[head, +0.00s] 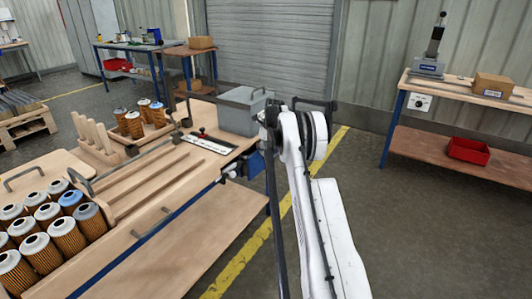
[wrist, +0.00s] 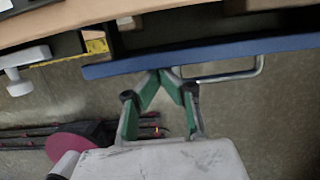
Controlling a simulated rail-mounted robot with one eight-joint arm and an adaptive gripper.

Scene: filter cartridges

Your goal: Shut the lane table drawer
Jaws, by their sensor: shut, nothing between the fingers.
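The lane table drawer shows in the wrist view as a blue front (wrist: 225,52) with a grey bar handle (wrist: 262,66). A dark gap lies between this front and the wooden table edge (wrist: 60,22), so the drawer stands open. My gripper (wrist: 168,75) has green fingers drawn together, empty, with the tips at the front's lower edge, left of most of the handle. I cannot tell whether they touch it. In the head view, my arm hides the gripper and most of the drawer; a small blue part (head: 255,164) shows by the table's end.
The lane table (head: 225,205) holds several filter cartridges (head: 66,236), a grey lidded box (head: 243,110) and wooden rails. A white knob (wrist: 20,82) sticks out left of the drawer. A side bench (head: 470,90) stands right; the floor between is clear.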

